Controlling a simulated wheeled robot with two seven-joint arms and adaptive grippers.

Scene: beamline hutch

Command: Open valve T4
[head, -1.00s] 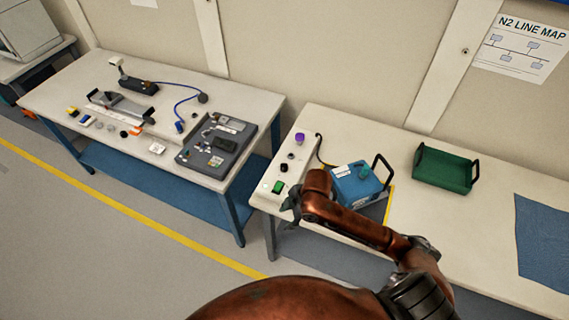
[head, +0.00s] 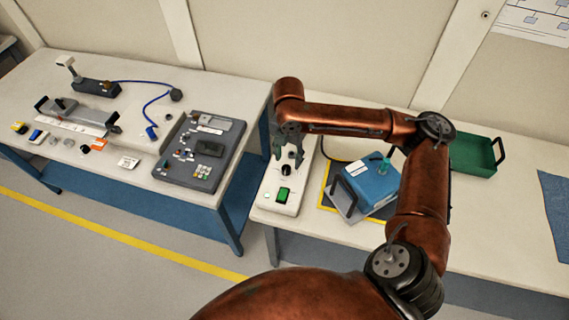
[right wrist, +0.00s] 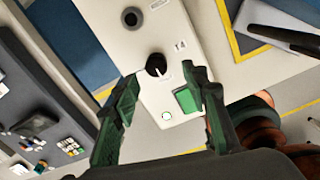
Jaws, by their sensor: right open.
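A long white control box (head: 268,185) stands at the left end of the right table. A black round knob (head: 288,168) with a pale pointer mark sits on it; in the right wrist view the knob (right wrist: 156,65) has a small label beside it that seems to read T4. A green rectangular switch (head: 283,195) is nearer the box's front end and also shows in the right wrist view (right wrist: 187,99). My right gripper (head: 283,148) is open and empty above the box. In the right wrist view its fingers (right wrist: 163,82) straddle the knob's near side, apparently without touching it.
A blue case (head: 370,187) with a teal knob sits right of the box on a yellow-bordered mat (head: 325,197). A green tray (head: 472,158) lies farther right. The left table holds a dark grey panel (head: 225,165) and several small parts.

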